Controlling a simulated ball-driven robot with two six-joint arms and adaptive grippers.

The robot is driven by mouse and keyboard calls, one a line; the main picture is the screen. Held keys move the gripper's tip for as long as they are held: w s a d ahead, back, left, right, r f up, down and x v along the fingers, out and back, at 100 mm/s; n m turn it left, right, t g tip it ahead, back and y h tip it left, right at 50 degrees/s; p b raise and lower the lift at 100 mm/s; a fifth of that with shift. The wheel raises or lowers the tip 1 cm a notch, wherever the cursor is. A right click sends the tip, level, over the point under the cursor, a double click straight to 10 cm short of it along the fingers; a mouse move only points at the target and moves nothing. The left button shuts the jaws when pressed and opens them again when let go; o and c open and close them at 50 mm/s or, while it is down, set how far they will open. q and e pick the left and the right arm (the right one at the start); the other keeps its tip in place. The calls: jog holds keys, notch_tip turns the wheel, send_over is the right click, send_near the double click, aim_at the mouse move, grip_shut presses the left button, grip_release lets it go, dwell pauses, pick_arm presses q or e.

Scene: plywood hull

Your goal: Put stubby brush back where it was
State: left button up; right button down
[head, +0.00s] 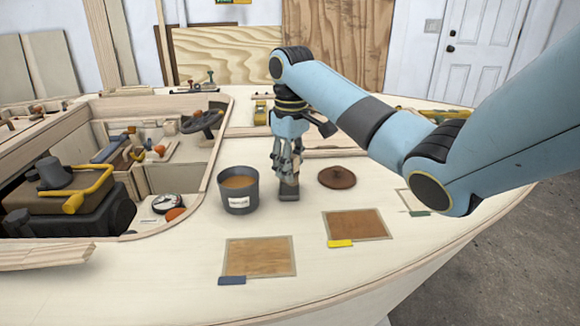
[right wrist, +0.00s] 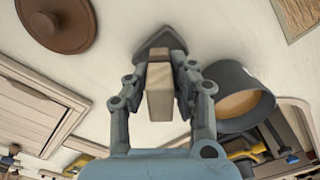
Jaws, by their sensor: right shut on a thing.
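My right gripper (head: 287,166) reaches down over the pale deck, between the grey can and the brown round lid. It is shut on the stubby brush (head: 288,191), whose dark lower part is at or just above the deck; I cannot tell whether it touches. In the right wrist view the fingers (right wrist: 163,68) close on both sides of the brush's pale wooden handle (right wrist: 160,92), with a brown band and a dark end beyond. The grey can (head: 238,192) with tan contents stands just left of the brush. My left gripper is not in view.
The brown lid (head: 337,177) lies right of the brush. Two brown sample patches (head: 260,257) (head: 357,224) lie nearer, with blue and yellow tabs. A pale outlined patch (head: 412,200) is at right. An open cockpit (head: 130,160) with tools lies left.

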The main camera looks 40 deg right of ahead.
jog(key=shift+f, duration=0.25)
jog(key=shift+f, duration=0.3)
jog(key=c, duration=1.1)
grip_release()
jog(key=shift+c, duration=0.2)
